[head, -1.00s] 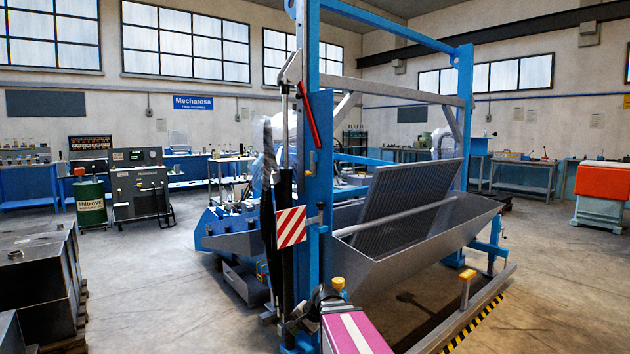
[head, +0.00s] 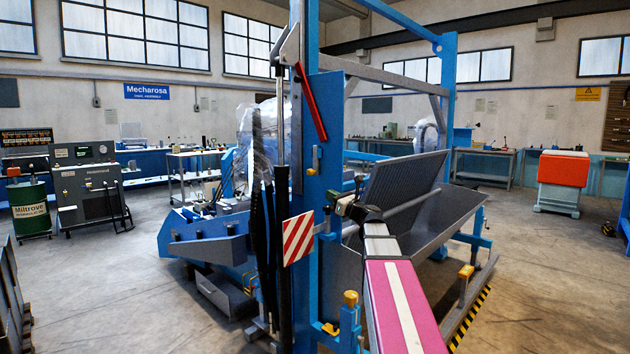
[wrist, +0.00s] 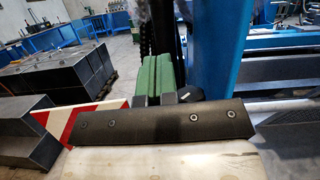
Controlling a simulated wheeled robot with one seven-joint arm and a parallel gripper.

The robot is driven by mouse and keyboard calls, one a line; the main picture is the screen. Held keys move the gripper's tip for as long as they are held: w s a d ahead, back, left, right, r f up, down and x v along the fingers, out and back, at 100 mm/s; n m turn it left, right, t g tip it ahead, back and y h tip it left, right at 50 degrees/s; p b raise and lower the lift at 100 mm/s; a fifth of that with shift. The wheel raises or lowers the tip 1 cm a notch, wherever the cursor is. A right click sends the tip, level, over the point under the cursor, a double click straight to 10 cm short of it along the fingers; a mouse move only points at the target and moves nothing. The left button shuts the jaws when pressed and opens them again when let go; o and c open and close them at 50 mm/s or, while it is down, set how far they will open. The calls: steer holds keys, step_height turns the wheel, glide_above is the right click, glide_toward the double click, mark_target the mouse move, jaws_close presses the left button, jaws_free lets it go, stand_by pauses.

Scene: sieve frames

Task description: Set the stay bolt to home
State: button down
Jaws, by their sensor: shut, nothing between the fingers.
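A blue machine frame with a tall blue post (head: 325,110) stands in the middle of the head view. A small yellow-handled fitting (head: 315,158) sits on the post, and a yellow-topped fitting (head: 350,299) stands lower, near its foot. I cannot tell which, if either, is the stay bolt. My gripper (head: 343,205) is in front of the post, right of the striped plate, below the upper fitting. Its green fingers (wrist: 159,72) show close together in the wrist view, shut and empty. My arm hides part of the frame behind it.
A red-and-white striped plate (head: 298,238) juts left of the post. A grey trough (head: 400,240) with a slanted sieve panel (head: 403,190) lies right, behind my arm. A black-and-yellow edge (head: 473,317) runs lower right. Open floor (head: 110,285) lies left.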

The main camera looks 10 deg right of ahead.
mark_target(315, 169)
steer(key=shift+w+d+r+m, duration=0.3)
steer(key=shift+d+r+m, duration=0.15)
steer(key=shift+r, duration=0.15)
steer(key=x, duration=1)
steer(key=shift+d+r, duration=0.1)
steer(key=shift+r, duration=0.05)
steer(key=shift+r, duration=2.35)
